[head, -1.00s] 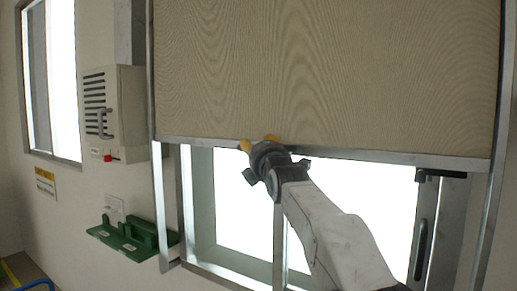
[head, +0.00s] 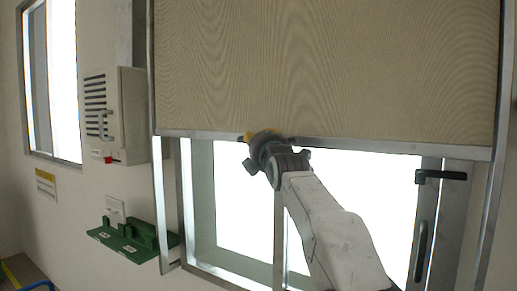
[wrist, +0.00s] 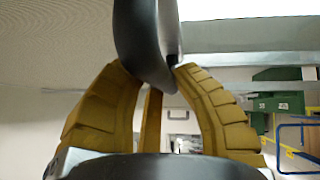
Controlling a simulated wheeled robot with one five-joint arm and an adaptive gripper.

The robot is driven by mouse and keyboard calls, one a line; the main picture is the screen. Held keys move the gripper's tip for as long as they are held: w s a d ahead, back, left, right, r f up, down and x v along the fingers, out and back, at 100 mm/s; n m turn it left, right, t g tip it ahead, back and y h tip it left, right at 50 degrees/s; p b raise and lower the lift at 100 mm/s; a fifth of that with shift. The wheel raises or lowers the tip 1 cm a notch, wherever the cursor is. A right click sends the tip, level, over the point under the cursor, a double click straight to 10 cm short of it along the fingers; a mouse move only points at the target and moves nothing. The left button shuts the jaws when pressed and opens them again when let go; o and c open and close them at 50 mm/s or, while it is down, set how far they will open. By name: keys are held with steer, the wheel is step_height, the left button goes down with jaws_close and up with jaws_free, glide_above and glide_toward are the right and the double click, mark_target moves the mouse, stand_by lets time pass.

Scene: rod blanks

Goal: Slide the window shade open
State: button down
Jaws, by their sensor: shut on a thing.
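The beige window shade (head: 330,70) hangs in its metal side rails over the upper part of the window. Its metal bottom bar (head: 400,147) crosses the window, with bright glass (head: 240,200) showing below. My gripper (head: 257,136) is at the bar, a little left of its middle. In the wrist view my gripper's yellow fingers (wrist: 150,75) are closed around a dark curved handle (wrist: 140,30). The handle is hidden behind my gripper in the head view. The shade's fabric also fills the upper left of the wrist view (wrist: 50,45).
A vented white box (head: 125,110) with a handle and red button is on the wall to the left. Below it is a green holder (head: 125,243). A black window latch (head: 440,175) sits at the right. Another window (head: 52,80) is at far left.

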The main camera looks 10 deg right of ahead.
steer(key=shift+r, duration=1.1)
steer(key=c, duration=0.9)
jaws_free()
steer(key=shift+c, duration=0.2)
steer(key=shift+f, duration=0.1)
steer(key=shift+s, duration=0.15)
steer(key=s+f, duration=0.1)
steer(key=s, duration=1)
steer(key=shift+s+f, duration=0.3)
